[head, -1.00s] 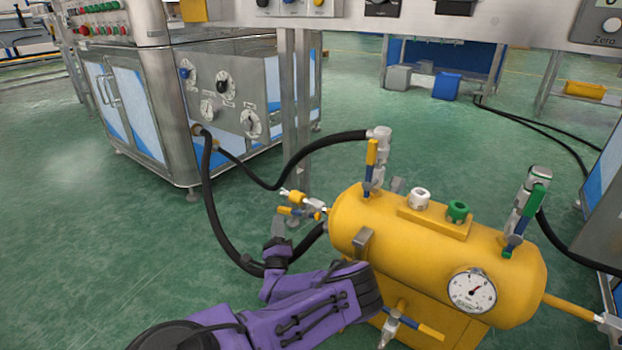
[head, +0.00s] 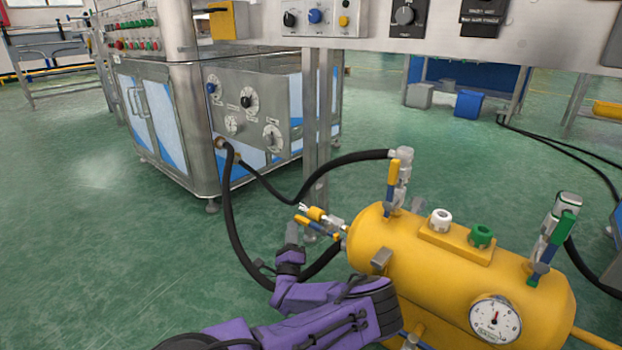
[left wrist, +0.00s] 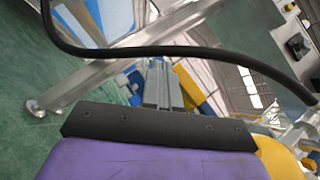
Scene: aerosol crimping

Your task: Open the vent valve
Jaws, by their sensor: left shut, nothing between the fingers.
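The yellow tank (head: 440,262) carries several valves, and no readable label marks the vent valve. A small valve (head: 322,226) with a yellow-and-blue lever projects from its left end, below a yellow-tipped fitting. Another valve (head: 397,175) with a yellow lever stands upright on top. A green-levered valve (head: 553,238) stands at the right. My left gripper (head: 292,232) is shut and empty, pointing up just left of the end valve; contact cannot be told. In the left wrist view its fingers (left wrist: 162,86) are together, with a yellow part (left wrist: 196,92) just right of them. My right gripper is out of view.
A black hose (head: 232,215) loops from the steel cabinet (head: 180,130) down behind my left gripper; another hose (head: 330,165) reaches the upright valve. A steel post (head: 316,120) stands behind the end valve. A gauge (head: 494,319) faces front. Open green floor lies left.

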